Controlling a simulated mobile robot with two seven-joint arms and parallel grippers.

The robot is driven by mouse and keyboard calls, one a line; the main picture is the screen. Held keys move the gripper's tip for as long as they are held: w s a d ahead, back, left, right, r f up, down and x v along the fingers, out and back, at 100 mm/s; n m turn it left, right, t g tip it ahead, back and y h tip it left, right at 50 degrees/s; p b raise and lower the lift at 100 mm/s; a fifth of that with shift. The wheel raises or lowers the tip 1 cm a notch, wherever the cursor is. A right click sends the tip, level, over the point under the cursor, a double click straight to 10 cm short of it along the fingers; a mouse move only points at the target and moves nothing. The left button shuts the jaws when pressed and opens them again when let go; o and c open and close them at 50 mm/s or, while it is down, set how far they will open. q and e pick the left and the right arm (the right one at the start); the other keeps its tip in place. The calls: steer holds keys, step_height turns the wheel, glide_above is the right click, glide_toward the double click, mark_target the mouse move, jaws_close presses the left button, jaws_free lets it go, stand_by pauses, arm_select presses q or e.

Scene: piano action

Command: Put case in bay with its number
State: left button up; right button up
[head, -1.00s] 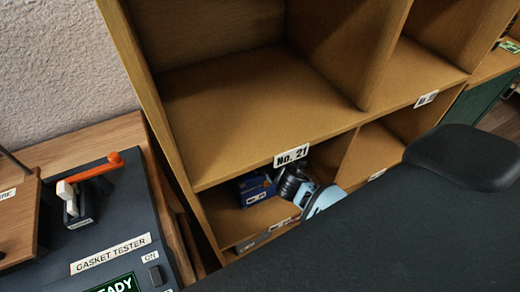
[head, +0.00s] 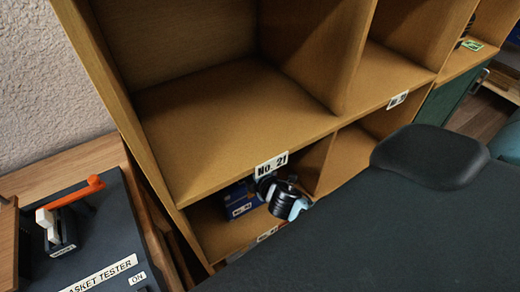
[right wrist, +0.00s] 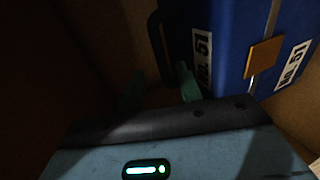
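A blue case (head: 240,198) with white labels sits in the lower left bay (head: 215,232) of the wooden shelf. In the right wrist view the case (right wrist: 235,40) carries labels reading No. 51, a tan clasp and a dark handle (right wrist: 156,45) on its left side. My right gripper (right wrist: 162,88) has its two greenish fingers apart, close to the handle's lower end; dim light hides whether they touch it. In the head view my right wrist is in front of the lower bay, partly covering the case. That bay's edge label (head: 267,233) is too small to read. My left gripper is out of view.
The empty upper bay (head: 225,115) is labelled No. 21 (head: 271,164). More bays lie to the right, one with a label (head: 397,99). A gasket tester (head: 100,235) with an orange lever (head: 75,193) stands on the bench at left.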

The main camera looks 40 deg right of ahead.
steer(key=v, duration=0.8)
steer(key=s+a+f+m+g, duration=0.2)
steer(key=s+f+m, duration=0.2)
steer(key=s, duration=0.5)
steer(key=s+a+f+m+g+y, duration=0.1)
steer(key=s+a+f+m+g, duration=0.1)
steer(key=s+m, duration=0.4)
steer(key=s+a+f+m+g+y, duration=0.1)
steer(key=s+f+m, duration=0.4)
steer(key=s, duration=0.9)
steer(key=a+f+g, duration=0.1)
steer(key=a, duration=0.1)
steer(key=shift+s+a+f+m, duration=0.2)
steer(key=shift+a+f+m, duration=0.1)
steer(key=shift+f, duration=0.05)
